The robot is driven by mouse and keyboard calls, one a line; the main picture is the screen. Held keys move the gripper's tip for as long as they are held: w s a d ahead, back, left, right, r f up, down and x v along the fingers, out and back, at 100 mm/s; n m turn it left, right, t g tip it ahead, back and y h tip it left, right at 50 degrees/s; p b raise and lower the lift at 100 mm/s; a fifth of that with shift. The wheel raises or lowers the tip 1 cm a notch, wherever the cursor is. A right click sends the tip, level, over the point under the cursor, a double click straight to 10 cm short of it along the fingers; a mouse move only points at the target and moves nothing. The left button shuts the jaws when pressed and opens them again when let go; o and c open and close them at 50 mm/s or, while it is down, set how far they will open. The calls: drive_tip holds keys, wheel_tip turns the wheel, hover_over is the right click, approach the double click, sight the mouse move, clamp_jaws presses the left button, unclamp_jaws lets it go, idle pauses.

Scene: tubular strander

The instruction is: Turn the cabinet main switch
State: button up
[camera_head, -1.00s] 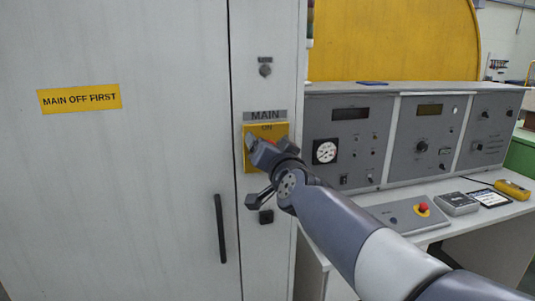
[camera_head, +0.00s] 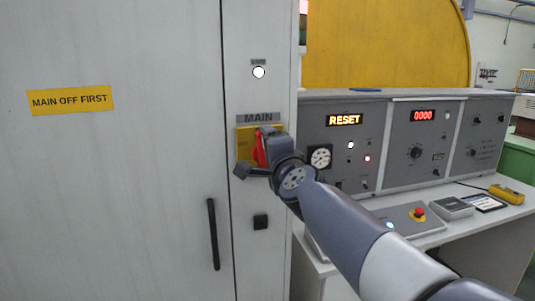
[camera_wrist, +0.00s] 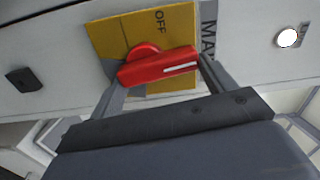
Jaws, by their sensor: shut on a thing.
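The main switch has a red handle (camera_head: 258,150) on a yellow plate (camera_head: 242,146) under the MAIN label on the cabinet (camera_head: 262,190). In the wrist view the handle (camera_wrist: 158,67) has a white mark at its right end, pointing towards the MAIN label (camera_wrist: 209,28). The word OFF shows beside it on the plate (camera_wrist: 112,38). My gripper (camera_wrist: 156,75) is shut on the handle, with a finger at each end of it. In the head view my gripper (camera_head: 262,152) covers part of the plate, and its ON marking is hidden.
A white lamp (camera_head: 259,72) glows above the switch. A black knob (camera_head: 260,222) sits below it and a door handle (camera_head: 213,234) to the left. The console (camera_head: 385,150) at right shows lit RESET and 0000 displays. Its desk holds a red emergency button (camera_head: 417,213).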

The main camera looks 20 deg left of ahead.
drive_tip(key=shift+f+m, duration=0.1)
drive_tip(key=shift+m, duration=0.8)
drive_tip(key=o, duration=1)
drive_tip(key=shift+d, duration=0.1)
drive_tip(key=v, duration=1)
drive_tip(key=shift+s, duration=0.3)
drive_tip(key=shift+d, duration=0.15)
drive_tip(key=x, duration=1.1)
drive_tip(key=shift+d, duration=0.1)
